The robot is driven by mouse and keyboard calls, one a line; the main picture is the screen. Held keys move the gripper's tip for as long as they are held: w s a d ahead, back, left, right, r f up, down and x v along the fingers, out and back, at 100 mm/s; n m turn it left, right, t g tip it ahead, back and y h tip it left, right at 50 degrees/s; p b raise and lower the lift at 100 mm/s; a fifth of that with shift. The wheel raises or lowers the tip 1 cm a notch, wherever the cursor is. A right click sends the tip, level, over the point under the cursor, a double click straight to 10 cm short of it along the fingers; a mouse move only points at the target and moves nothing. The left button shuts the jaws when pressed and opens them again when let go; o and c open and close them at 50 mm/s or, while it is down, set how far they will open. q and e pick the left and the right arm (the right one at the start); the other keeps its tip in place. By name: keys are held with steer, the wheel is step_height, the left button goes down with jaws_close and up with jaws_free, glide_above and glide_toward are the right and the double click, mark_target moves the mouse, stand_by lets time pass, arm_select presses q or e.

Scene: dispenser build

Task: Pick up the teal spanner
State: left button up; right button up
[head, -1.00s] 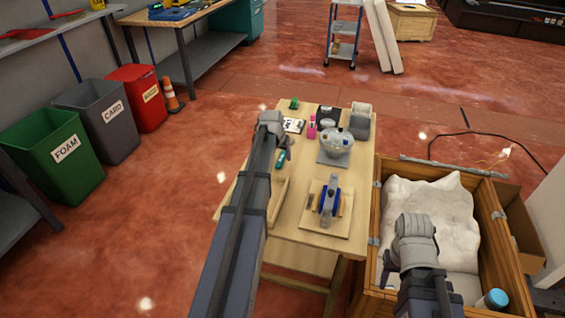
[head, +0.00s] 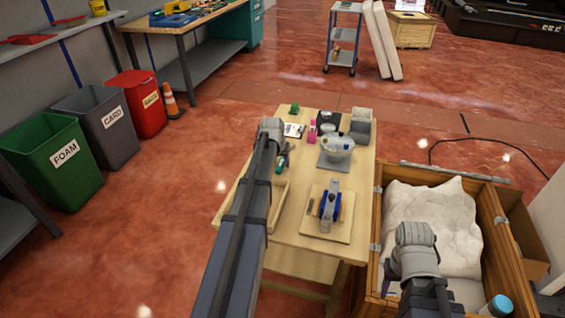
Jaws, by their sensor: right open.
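The teal spanner (head: 280,165) appears as a small teal piece on the wooden workbench, just right of my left arm's far end. Part of it may be hidden by the arm. My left gripper (head: 285,149) is at that far end, over or close beside the teal piece. Its fingers are too small and dark to tell open from shut. My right gripper (head: 416,240) is over the wooden crate at the lower right, well away from the spanner. It is open, with its fingers mostly hidden behind the wrist.
The bench (head: 300,250) also carries a blue-and-grey fixture (head: 330,205) on a wooden board, a bowl-like part (head: 336,144) on a grey base and small parts at the back. The crate (head: 372,250) holds white padding. Bins (head: 60,165) stand on the floor at left.

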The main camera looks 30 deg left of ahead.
arm_select(q)
jaws_close()
stand_by(1.0)
